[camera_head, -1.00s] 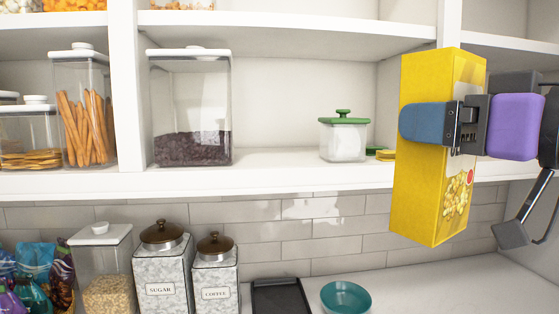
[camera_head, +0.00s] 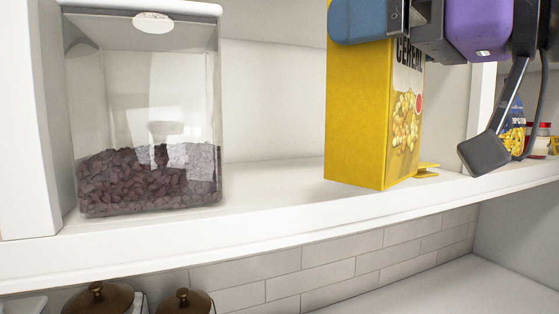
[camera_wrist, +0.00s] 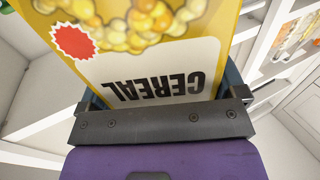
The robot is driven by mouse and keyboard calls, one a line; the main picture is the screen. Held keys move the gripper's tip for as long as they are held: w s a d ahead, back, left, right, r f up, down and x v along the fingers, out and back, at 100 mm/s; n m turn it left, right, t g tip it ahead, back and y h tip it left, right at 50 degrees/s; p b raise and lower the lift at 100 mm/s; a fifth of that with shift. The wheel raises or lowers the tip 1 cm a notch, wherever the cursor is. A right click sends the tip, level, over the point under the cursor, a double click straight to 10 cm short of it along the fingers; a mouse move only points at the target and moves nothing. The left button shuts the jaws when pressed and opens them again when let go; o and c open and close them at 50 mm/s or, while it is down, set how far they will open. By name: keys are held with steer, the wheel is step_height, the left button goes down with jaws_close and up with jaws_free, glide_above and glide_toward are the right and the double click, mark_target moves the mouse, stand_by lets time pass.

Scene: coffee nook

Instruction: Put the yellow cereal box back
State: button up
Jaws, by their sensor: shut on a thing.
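The yellow cereal box (camera_head: 362,120) is upright in the head view, in front of or over the white shelf (camera_head: 270,185). Its top is out of frame. I cannot tell whether its bottom touches the shelf. My gripper (camera_head: 395,22) is shut on the upper part of the box, with a blue finger across its yellow side. In the wrist view, the printed front of the box (camera_wrist: 150,60) fills the space between the fingers of my gripper (camera_wrist: 160,105).
A clear container of dark chips (camera_head: 150,150) stands on the shelf at the left. A small yellow item (camera_head: 427,170) lies beside the box's lower right. A blue package (camera_head: 512,118) and a red-lidded jar (camera_head: 538,138) stand at the far right. Shelf between container and box is clear.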

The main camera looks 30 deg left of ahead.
steer(key=w+a+f, duration=0.5)
steer(key=w+a, duration=0.4)
steer(key=a, duration=0.3)
steer(key=shift+w+a, duration=0.2)
steer(key=shift+w, duration=0.1)
steer(key=shift+f, duration=0.15)
steer(key=o, duration=0.7)
steer(key=v, duration=1.2)
steer(key=shift+r, duration=0.2)
